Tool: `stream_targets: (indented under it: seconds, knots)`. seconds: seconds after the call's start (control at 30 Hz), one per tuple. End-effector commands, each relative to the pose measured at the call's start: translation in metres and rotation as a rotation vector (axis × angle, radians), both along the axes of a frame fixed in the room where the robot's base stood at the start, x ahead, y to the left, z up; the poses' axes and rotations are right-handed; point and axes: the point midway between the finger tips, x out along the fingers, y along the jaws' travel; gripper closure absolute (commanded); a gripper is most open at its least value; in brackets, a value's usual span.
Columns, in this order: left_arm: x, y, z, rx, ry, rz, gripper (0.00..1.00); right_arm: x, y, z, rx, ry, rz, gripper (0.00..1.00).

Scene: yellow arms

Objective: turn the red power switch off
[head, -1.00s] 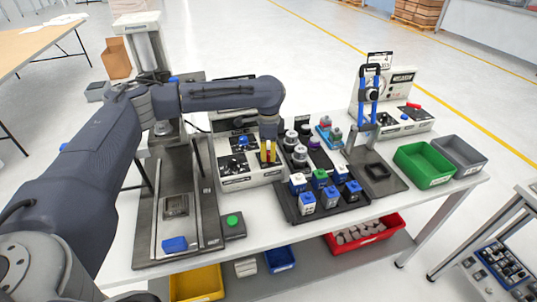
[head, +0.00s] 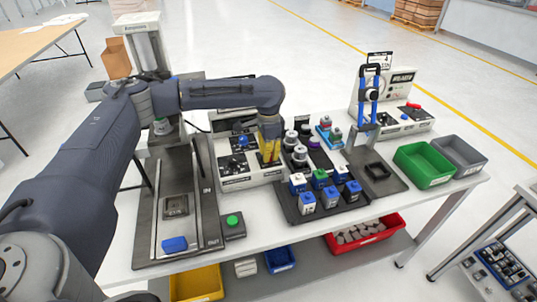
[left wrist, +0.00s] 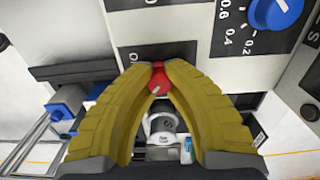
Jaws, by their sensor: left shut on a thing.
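My left gripper (head: 269,158) has yellow fingers and points down at the right side of a light control box (head: 245,183) on the bench. In the left wrist view its fingertips (left wrist: 159,72) close around the red power switch (left wrist: 159,82), touching it from both sides. The rest of the switch is hidden by the fingers, so I cannot tell its setting. In the head view the fingers cover the switch. My right gripper is not in view.
A blue dial (left wrist: 275,12) is on the panel to the right of the fingers. A black tray (head: 295,212) of blue, white and green blocks stands close on the right. A press with a green button (head: 233,221) stands to the left. Green (head: 424,165) and grey bins are farther right.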

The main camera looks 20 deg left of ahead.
Motion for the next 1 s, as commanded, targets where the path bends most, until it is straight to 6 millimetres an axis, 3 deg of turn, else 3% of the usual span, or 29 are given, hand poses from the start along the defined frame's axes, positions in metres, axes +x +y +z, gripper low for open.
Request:
stream_targets:
  seconds: [0.13, 0.17, 0.47, 0.77, 1.0]
  knots:
    - [0.001, 0.0, 0.001, 0.0, -0.001, 0.001, 1.0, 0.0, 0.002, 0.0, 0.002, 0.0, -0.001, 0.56]
    - [0.001, 0.0, 0.001, 0.0, -0.001, 0.001, 0.87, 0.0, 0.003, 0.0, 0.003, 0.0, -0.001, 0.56]
    - [0.0, 0.0, 0.0, -0.001, -0.001, 0.0, 0.53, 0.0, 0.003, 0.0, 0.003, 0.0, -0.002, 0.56]
    - [0.0, 0.0, 0.003, 0.0, -0.001, -0.001, 0.53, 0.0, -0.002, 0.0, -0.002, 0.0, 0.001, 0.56]
    - [0.001, 0.0, 0.033, 0.0, -0.004, -0.001, 0.53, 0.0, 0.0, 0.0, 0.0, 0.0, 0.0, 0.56]
